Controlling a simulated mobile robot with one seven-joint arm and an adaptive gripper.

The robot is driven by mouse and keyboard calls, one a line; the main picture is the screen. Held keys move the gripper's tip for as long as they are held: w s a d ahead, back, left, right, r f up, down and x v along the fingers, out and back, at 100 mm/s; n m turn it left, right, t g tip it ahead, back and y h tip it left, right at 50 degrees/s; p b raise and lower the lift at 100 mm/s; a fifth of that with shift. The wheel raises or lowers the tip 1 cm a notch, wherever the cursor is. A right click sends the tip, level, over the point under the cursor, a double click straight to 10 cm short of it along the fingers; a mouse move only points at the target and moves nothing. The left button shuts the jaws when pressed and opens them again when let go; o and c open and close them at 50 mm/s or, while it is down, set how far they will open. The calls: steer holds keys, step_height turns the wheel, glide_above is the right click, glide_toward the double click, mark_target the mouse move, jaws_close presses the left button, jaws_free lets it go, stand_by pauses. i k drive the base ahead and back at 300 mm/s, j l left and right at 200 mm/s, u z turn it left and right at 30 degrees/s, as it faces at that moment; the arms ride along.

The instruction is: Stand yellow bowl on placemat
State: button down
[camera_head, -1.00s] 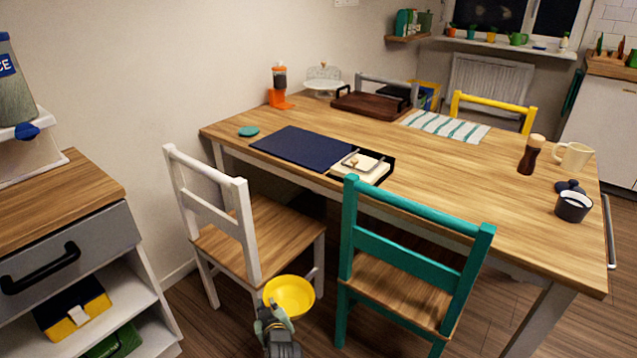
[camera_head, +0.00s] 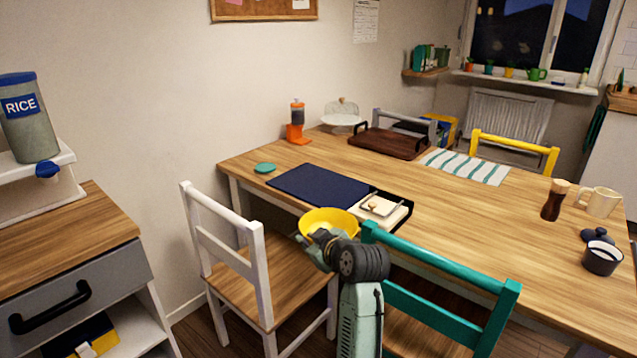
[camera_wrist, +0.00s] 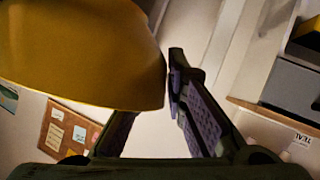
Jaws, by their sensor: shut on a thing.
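The yellow bowl (camera_head: 326,217) is held up near the table's front edge, with its opening facing upward in the head view. In the wrist view the bowl (camera_wrist: 85,55) fills the upper left. My gripper (camera_head: 316,243) is shut on the bowl's near side. In the wrist view one finger of my gripper (camera_wrist: 168,88) shows beside the bowl's rim, and the other is mostly hidden by the bowl. The dark blue placemat (camera_head: 318,185) lies flat and bare on the table, just behind the bowl in the picture.
A black tray (camera_head: 402,211) with a white item adjoins the placemat's right. A teal coaster (camera_head: 265,168) lies to its left. A white chair (camera_head: 260,265) and a teal chair (camera_head: 445,285) stand at the front. A striped cloth (camera_head: 465,166) lies farther back.

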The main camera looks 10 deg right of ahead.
mark_target(326, 186)
steer(key=i, duration=1.6)
